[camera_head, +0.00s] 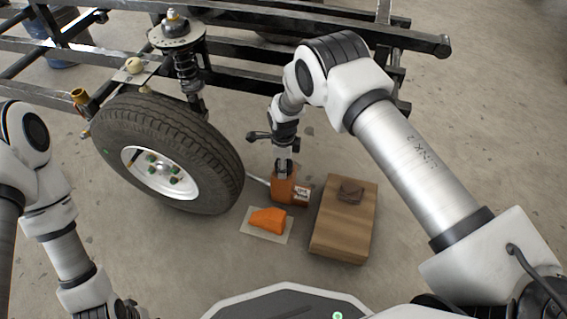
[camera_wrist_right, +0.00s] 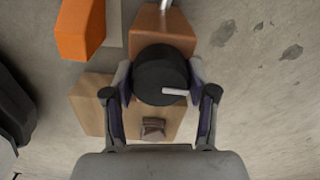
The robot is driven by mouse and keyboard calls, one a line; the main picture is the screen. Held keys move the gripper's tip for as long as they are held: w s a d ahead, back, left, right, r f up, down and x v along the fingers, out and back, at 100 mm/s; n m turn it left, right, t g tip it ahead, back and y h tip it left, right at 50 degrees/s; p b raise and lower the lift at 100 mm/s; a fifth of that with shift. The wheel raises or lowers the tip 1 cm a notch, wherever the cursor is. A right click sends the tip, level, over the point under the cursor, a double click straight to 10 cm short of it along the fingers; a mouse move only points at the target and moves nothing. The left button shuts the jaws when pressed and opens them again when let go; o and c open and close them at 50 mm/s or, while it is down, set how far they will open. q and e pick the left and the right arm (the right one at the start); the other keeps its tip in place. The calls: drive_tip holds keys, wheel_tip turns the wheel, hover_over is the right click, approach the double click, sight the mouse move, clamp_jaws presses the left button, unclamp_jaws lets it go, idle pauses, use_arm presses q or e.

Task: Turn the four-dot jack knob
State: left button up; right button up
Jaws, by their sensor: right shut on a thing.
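The orange-brown jack (camera_head: 284,190) stands on the floor right of the wheel, with a small white label (camera_head: 301,192) on its side; its dots are too small to count. In the right wrist view a round black knob (camera_wrist_right: 158,70) with a white pointer line sits on top of the jack (camera_wrist_right: 162,25). My right gripper (camera_head: 283,168) reaches down from above and its fingers are shut on the knob, one on each side. My left gripper (camera_head: 122,309) is partly cut off at the bottom left, and its fingers are not clear.
A wheel (camera_head: 168,148) on a black frame (camera_head: 245,78) stands left of the jack, under a spring strut (camera_head: 187,72). An orange wedge (camera_head: 267,220) lies on a pale mat (camera_head: 254,236). A wooden block (camera_head: 342,225) with a small brown piece (camera_head: 350,190) lies to the right.

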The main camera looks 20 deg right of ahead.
drive_tip(key=n+p, duration=0.2)
drive_tip(key=n, duration=0.1)
drive_tip(key=shift+r, duration=0.1)
drive_tip(key=n+p, duration=0.1)
drive_tip(key=n, duration=0.4)
drive_tip(key=n+p, duration=0.1)
drive_tip(key=n, duration=0.3)
drive_tip(key=shift+n+p, duration=0.3)
drive_tip(key=n+p, duration=0.1)
drive_tip(key=n, duration=0.9)
drive_tip(key=shift+n+p, duration=0.35)
drive_tip(key=shift+n, duration=0.05)
drive_tip(key=n, duration=0.4)
drive_tip(key=shift+n, duration=0.3)
drive_tip(key=n+p, duration=0.1)
drive_tip(key=n, duration=0.3)
drive_tip(key=shift+n, duration=2.5)
